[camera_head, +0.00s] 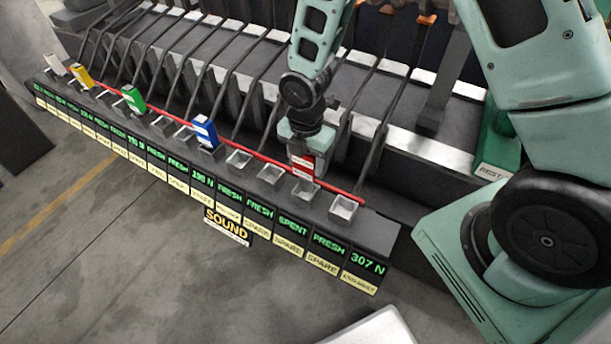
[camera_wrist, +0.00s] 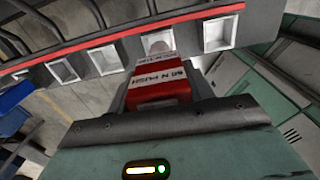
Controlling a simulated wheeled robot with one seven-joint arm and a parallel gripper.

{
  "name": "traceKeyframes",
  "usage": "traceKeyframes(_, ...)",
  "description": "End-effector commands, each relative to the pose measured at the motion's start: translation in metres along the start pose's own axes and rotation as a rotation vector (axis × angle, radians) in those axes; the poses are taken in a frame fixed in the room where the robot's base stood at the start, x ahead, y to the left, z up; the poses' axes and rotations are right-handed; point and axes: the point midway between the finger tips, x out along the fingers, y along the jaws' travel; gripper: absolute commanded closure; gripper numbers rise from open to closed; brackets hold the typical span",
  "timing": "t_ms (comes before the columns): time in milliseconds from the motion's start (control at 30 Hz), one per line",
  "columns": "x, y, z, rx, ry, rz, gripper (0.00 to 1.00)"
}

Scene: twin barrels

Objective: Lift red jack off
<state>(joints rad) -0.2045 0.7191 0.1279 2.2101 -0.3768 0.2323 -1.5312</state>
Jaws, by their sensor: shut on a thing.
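The red jack (camera_head: 303,166) has a white label band and sits at the end of my gripper (camera_head: 304,148), near the right end of the socket rail. My gripper is shut on the jack. An empty-looking socket (camera_head: 306,191) shows just below the jack in the head view. I cannot tell whether the jack's tip is inside a socket or just above it.
The rail holds a blue jack (camera_head: 205,132), a green jack (camera_head: 133,99), a yellow jack (camera_head: 82,76) and a white jack (camera_head: 55,64). A red bar (camera_head: 250,153) runs along it. Labels (camera_head: 290,247) line its front. A green block (camera_head: 497,150) stands at right.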

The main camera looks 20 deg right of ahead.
Motion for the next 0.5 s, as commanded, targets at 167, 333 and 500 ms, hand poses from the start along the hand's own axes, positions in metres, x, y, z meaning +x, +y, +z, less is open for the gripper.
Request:
traceKeyframes(167, -0.011, 0.001, 0.000, 0.000, 0.000, 0.002, 0.80)
traceKeyframes(333, -0.018, 0.001, 0.000, 0.000, 0.000, 0.002, 0.80)
traceKeyframes(500, -0.026, 0.001, 0.000, 0.000, 0.000, 0.002, 0.80)
